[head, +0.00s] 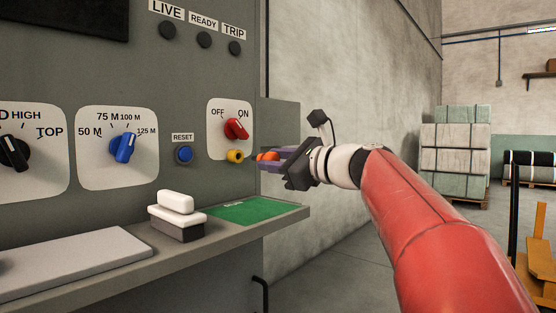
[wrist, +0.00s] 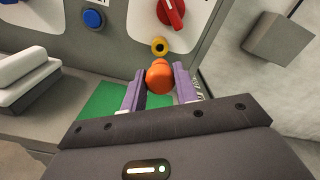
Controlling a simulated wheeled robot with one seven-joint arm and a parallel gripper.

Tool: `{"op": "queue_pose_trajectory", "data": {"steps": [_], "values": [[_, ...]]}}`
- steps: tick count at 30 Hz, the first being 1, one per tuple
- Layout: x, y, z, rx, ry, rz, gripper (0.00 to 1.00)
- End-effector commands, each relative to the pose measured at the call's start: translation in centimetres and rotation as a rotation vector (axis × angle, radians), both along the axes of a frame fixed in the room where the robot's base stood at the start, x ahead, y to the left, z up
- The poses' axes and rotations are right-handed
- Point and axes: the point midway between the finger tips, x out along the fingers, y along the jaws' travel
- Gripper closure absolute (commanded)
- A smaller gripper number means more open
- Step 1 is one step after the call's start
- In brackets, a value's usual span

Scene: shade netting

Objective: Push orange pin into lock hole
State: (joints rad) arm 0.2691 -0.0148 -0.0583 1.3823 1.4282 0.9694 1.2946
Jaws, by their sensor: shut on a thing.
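The orange pin (wrist: 159,76) is held between the two purple fingers of my gripper (wrist: 159,88). In the head view the orange pin (head: 267,156) shows at the fingertips of my gripper (head: 275,157), in front of the panel. The lock hole is in a yellow ring (wrist: 159,46) with a dark centre, just beyond the pin in the wrist view. In the head view a small gap shows between pin and ring.
A blue RESET button (head: 184,154) is left of the ring. A shelf below carries a green mat (head: 240,212) and a white-topped block (head: 176,209).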

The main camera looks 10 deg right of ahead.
Motion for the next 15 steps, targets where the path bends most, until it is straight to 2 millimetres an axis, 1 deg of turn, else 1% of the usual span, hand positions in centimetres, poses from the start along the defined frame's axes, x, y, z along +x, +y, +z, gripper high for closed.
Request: {"op": "queue_pose_trajectory", "data": {"steps": [10, 15], "values": [[2.2, 1.7, 0.2, 0.000, 0.001, 0.003, 1.00], [2.8, 2.1, 0.1, 0.000, 0.000, 0.001, 1.00]]}}
